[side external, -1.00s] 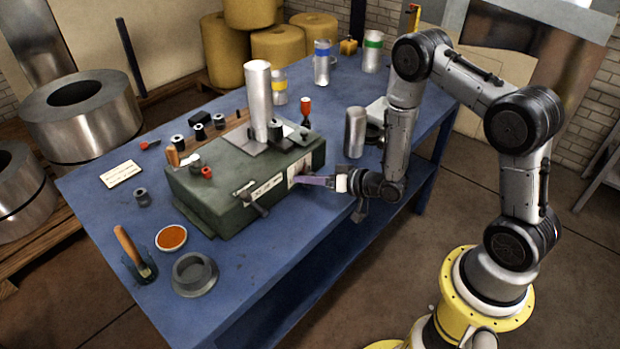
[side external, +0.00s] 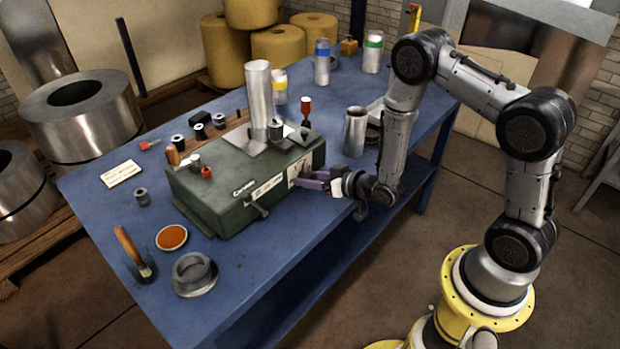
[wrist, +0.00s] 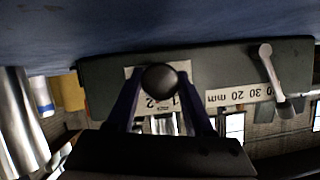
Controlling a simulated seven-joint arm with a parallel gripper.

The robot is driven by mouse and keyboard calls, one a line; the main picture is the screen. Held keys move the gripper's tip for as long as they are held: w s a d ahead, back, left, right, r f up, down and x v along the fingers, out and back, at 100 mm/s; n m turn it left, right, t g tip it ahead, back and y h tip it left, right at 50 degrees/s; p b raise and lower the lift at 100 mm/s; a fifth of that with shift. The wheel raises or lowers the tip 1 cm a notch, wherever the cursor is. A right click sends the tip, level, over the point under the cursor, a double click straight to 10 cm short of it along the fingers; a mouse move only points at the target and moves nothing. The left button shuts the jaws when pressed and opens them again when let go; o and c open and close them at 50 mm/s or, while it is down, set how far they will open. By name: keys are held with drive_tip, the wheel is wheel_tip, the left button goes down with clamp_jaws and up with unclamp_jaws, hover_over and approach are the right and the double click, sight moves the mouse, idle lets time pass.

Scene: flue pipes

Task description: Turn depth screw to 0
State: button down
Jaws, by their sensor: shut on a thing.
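The green machine box (side external: 230,205) stands on the blue table with a tall metal pipe (side external: 258,95) upright on its top. The knob appears to be the depth screw. A pale number plate (wrist: 150,103) lies behind it, showing a 2 and a 1, upside down. The knob and fingers hide part of this plate, and I cannot read a pointer position.
A crank handle (side external: 255,205) sticks out of the box's front, beside a millimetre scale (wrist: 238,96). A metal can (side external: 355,130) stands on the table behind my wrist. A grey ring (side external: 194,273) and a dish of orange stuff (side external: 172,237) lie at the front left.

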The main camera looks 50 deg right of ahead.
drive_tip(key=n+h, duration=0.2)
drive_tip(key=n, duration=0.1)
drive_tip(key=shift+a, duration=0.15)
drive_tip(key=n+h, duration=0.2)
drive_tip(key=n, duration=0.1)
drive_tip(key=n+t+h, duration=0.1)
drive_tip(key=n+h, duration=0.1)
drive_tip(key=n, duration=0.1)
drive_tip(key=shift+a+f+n, duration=0.1)
drive_tip(key=shift+n, duration=0.2)
drive_tip(key=n+h, duration=0.1)
drive_tip(key=n, duration=0.1)
drive_tip(key=n+t, duration=0.1)
drive_tip(key=n, duration=0.1)
drive_tip(key=shift+t+h, duration=0.3)
drive_tip(key=shift+h, duration=0.1)
idle(0.3)
drive_tip(key=shift+c, duration=1.6)
unclamp_jaws()
